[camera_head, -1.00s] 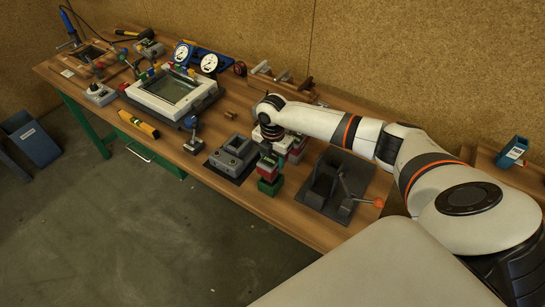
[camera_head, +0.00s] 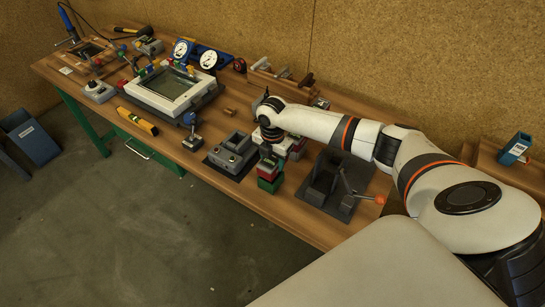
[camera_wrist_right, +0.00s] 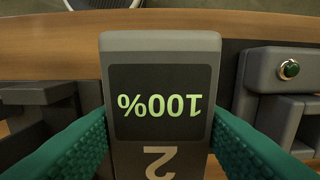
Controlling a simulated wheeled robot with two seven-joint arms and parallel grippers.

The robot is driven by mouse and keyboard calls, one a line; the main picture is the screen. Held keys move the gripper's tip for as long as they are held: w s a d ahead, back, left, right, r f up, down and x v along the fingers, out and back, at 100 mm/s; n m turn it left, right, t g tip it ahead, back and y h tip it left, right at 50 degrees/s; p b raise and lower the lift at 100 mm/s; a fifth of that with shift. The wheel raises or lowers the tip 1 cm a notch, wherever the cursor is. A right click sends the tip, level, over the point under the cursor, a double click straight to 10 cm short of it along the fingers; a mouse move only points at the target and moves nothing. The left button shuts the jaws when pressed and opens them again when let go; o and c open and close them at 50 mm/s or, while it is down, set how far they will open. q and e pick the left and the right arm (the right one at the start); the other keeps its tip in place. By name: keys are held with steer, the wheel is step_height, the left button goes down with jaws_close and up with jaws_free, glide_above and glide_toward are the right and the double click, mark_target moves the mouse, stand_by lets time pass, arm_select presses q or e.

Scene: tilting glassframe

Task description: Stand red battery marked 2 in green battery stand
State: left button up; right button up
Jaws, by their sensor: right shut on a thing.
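My right gripper (camera_wrist_right: 160,140) has its green fingers on both sides of the battery marked 2 (camera_wrist_right: 162,45). In the right wrist view its grey top shows a lit 100% display and a 2, both upside down. In the head view the red body of the battery (camera_head: 270,169) is upright below my right gripper (camera_head: 270,153). It is directly over the green battery stand (camera_head: 269,184) near the table's front edge. No clear gap shows between them, but I cannot tell how deep the battery sits. My left gripper is not in view.
A grey device (camera_head: 233,154) on a dark mat is just left of the stand. A dark fixture with an orange-knobbed lever (camera_head: 380,200) is to the right. Red and white items crowd behind the gripper. The wooden table's front edge is close to the stand.

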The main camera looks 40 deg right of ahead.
steer(key=shift+f+b, duration=0.75)
steer(key=shift+f, duration=0.4)
steer(key=o, duration=1.2)
steer(key=shift+o, duration=0.2)
step_height(320, 180, up, 11)
steer(key=b, duration=0.3)
steer(key=shift+f, duration=0.2)
steer(key=shift+r, duration=0.7)
steer(key=shift+a+f, duration=0.1)
